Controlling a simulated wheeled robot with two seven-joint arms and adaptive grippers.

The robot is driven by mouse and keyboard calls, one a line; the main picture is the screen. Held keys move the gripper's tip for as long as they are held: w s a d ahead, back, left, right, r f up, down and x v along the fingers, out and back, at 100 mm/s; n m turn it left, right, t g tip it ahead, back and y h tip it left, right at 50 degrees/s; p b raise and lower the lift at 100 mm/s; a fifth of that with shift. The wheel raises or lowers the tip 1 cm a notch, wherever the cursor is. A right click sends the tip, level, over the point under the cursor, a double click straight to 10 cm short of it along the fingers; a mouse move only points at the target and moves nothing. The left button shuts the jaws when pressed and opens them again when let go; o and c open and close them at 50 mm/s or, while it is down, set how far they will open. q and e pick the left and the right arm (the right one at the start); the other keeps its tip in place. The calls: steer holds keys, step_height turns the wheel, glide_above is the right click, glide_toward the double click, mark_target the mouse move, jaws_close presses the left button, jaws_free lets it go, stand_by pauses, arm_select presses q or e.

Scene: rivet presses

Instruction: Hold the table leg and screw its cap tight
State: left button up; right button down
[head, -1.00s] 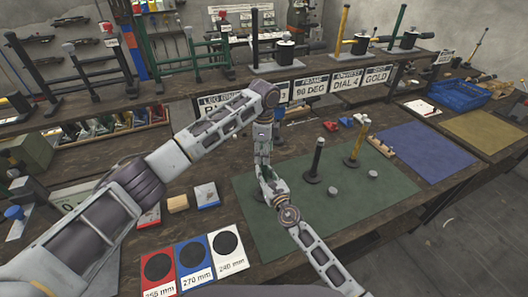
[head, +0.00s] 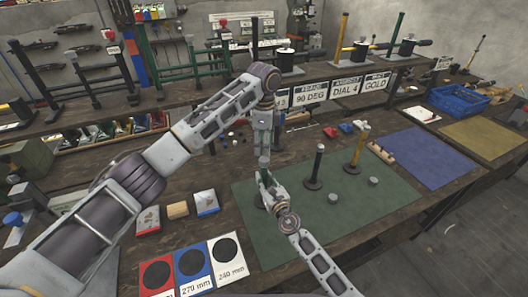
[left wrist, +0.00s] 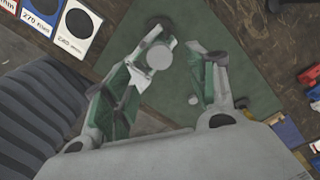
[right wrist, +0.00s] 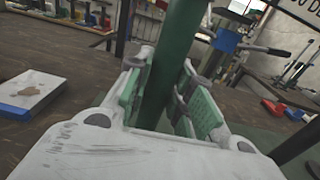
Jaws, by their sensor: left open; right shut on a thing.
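A green table leg (right wrist: 178,45) stands upright between the fingers of my right gripper (right wrist: 165,82), which is shut on it. In the head view the two arms hide most of this leg; my right gripper (head: 268,187) is low over the green mat. In the left wrist view a round grey cap (left wrist: 160,57) shows, apparently on the leg's top. My left gripper (left wrist: 172,62) is open above it, with a finger to each side and no clear contact. Whether the cap is seated tight cannot be seen.
The green mat (head: 300,232) also bears a black leg (head: 316,165), a gold leg (head: 359,146) and two loose grey caps, one nearer (head: 333,197) and one farther (head: 373,182). Length cards (head: 226,258) lie to the left. A blue mat (head: 430,155) to the right is clear.

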arm_select(q)
steer(key=shift+r, duration=2.5)
arm_select(e)
steer(key=c, duration=1.2)
jaws_free()
steer(key=shift+o, duration=0.2)
steer(key=v, duration=1.2)
arm_select(q)
steer(key=shift+s+f, duration=0.1)
arm_select(e)
steer(key=shift+d, duration=0.1)
